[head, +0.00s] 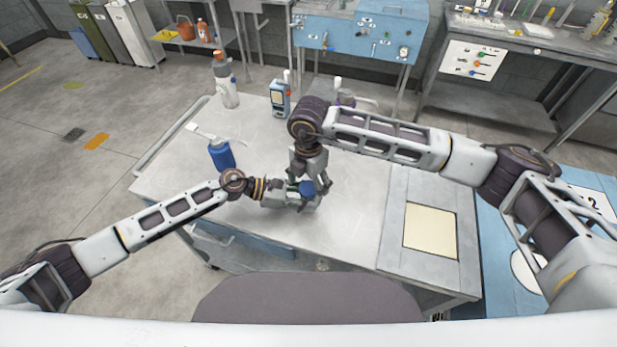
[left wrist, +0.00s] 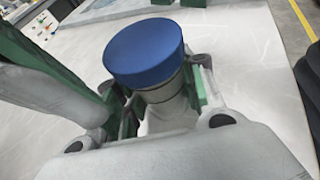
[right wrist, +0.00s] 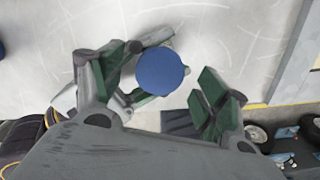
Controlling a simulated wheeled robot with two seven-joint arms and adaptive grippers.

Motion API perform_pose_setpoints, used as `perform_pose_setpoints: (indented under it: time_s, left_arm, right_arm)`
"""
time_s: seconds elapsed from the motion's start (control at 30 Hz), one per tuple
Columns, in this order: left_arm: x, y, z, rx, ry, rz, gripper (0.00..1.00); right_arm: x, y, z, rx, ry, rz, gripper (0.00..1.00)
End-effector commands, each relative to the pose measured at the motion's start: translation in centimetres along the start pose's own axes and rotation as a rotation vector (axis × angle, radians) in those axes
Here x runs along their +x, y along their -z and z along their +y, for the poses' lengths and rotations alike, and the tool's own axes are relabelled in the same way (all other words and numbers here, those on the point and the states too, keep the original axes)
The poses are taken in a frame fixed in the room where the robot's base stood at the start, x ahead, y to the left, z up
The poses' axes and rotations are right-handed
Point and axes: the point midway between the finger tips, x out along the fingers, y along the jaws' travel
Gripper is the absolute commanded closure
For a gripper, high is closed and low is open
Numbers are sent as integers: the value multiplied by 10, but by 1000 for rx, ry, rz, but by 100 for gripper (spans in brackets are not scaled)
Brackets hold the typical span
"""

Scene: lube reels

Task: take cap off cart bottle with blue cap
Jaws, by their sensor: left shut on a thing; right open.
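The bottle with the blue cap (head: 307,187) is at the middle of the cart top (head: 345,225). In the left wrist view the round blue cap (left wrist: 145,52) sits on the pale bottle neck (left wrist: 168,112). My left gripper (head: 303,200) is shut on this bottle below the cap; its fingers hide most of the body. My right gripper (head: 310,178) is open, pointing down over the bottle. In the right wrist view the cap (right wrist: 160,72) lies between its spread green-padded fingers (right wrist: 165,84), nearer the left one, with a clear gap on the right.
A blue bottle (head: 221,155) stands left on the cart. A panel with a cream square (head: 430,231) is at the right. The cart's front left is clear.

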Motion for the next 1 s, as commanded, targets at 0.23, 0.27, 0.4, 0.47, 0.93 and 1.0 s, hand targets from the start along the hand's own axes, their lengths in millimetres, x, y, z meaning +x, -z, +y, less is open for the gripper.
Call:
perform_pose_setpoints:
  time_s: [0.23,0.27,0.4,0.47,0.93,1.0]
  left_arm:
    - [0,0,0,0,0,0,100]
    - [0,0,0,0,0,0,100]
    - [0,0,0,0,0,0,100]
    - [0,0,0,0,0,0,100]
    - [0,0,0,0,0,0,100]
    - [0,0,0,0,0,0,100]
  right_arm:
    - [2,0,0,-1,0,0,25]
    - [2,0,0,-1,0,0,25]
    - [2,0,0,-1,0,0,33]
    - [2,0,0,-1,0,0,41]
    - [2,0,0,-21,0,0,76]
    - [2,0,0,-49,0,0,76]
